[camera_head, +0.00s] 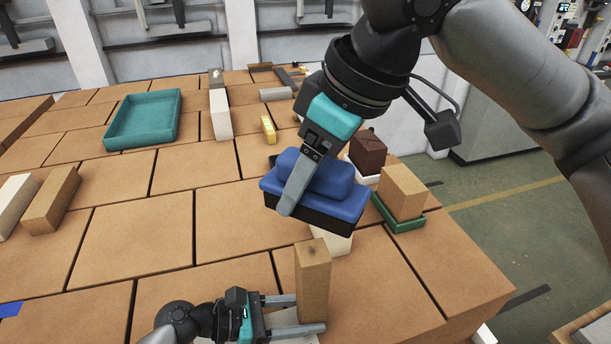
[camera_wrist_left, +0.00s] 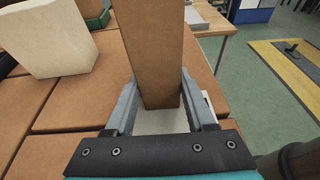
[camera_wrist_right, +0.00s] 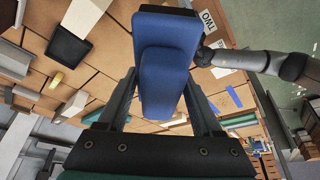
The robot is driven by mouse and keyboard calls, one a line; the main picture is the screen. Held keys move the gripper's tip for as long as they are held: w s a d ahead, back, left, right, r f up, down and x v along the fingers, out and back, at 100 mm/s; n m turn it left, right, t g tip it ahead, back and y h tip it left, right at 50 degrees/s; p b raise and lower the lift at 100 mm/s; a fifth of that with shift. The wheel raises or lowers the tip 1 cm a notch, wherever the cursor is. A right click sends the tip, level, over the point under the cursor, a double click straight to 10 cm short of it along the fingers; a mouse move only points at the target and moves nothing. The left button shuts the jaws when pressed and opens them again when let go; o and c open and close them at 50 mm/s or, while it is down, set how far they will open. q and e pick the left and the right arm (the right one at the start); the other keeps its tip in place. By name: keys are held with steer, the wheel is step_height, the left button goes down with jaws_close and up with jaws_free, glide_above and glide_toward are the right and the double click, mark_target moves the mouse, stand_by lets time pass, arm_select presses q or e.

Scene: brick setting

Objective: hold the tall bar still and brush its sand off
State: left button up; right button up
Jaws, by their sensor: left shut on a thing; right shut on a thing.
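The tall bar (camera_head: 313,283) is a tan, sandy-coloured upright block near the front edge of the brick table. My left gripper (camera_head: 297,314) is shut on its lower part; the left wrist view shows the bar (camera_wrist_left: 154,50) between both fingers. My right gripper (camera_head: 296,190) is shut on the blue top of a brush (camera_head: 335,194). The brush has a dark underside and is held in the air behind and above the bar, apart from it in the head view. The brush (camera_wrist_right: 168,65) fills the middle of the right wrist view. The bar's far faces are hidden.
A cream block (camera_head: 333,242) stands just behind the bar, partly hidden by the brush. A tan block (camera_head: 402,192) stands in a green tray (camera_head: 408,225) to the right, near a dark brown block (camera_head: 367,152). A teal tray (camera_head: 143,119) lies at the back left.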

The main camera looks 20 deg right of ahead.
stand_by(0.5)
steer(key=shift+s, duration=1)
glide_above(298, 256)
steer(key=s+d, duration=0.1)
steer(key=shift+d+f, duration=0.2)
steer(key=shift+f, duration=3.2)
steer(key=shift+w+f, duration=0.4)
steer(key=shift+f, duration=0.2)
steer(key=shift+c, duration=0.7)
steer(key=w, duration=0.2)
steer(key=shift+w+f, duration=0.1)
steer(key=shift+w, duration=0.3)
steer(key=shift+s, duration=1.85)
steer(key=shift+r, duration=4.15)
